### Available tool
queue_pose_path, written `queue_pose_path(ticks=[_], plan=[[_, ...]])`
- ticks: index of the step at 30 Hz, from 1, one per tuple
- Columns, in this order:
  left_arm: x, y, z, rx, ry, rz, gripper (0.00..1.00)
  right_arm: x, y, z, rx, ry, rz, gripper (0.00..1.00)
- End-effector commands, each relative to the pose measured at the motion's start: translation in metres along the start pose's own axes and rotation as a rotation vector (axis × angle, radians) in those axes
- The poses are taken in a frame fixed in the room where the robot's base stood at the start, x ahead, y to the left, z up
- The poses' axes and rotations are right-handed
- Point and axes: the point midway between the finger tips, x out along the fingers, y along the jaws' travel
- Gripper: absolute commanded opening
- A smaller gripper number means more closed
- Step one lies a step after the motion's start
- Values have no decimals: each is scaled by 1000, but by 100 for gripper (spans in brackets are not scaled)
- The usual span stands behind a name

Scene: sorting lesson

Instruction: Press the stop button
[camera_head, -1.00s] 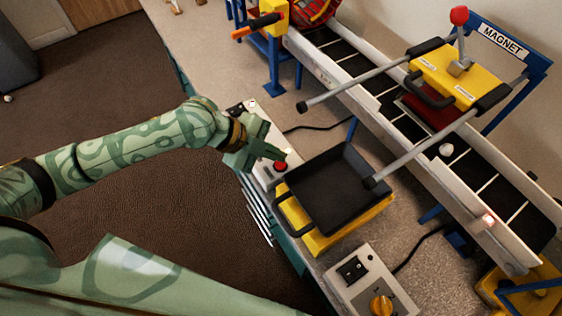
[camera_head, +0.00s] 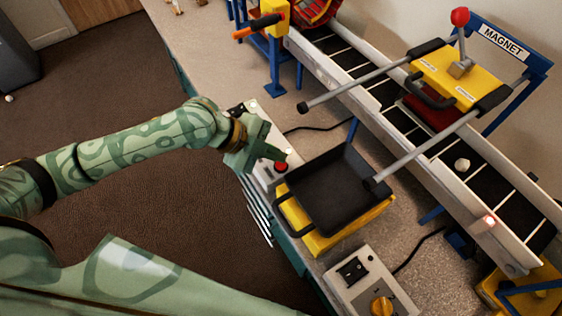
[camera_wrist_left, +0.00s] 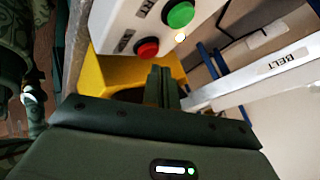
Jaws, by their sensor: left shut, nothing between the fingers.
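The red stop button (camera_head: 281,167) sits on a pale control box (camera_head: 263,175) at the table's near edge. My right gripper is not in view.
A black tray (camera_head: 338,190) on a yellow base stands right beside the control box. A conveyor (camera_head: 395,118) carrying a small white lump (camera_head: 462,165) runs behind it, under a yellow magnet unit (camera_head: 455,75). A second control box (camera_head: 362,271) with a yellow knob is nearer.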

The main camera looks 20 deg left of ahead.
Motion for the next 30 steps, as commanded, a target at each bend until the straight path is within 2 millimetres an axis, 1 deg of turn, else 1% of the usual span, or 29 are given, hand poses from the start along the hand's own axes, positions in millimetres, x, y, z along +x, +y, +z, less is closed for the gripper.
queue_pose_path(ticks=[23,30], plan=[[0,0,0,0,0,0,0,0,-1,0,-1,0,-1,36],[5,4,4,0,0,1,0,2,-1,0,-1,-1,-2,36]])
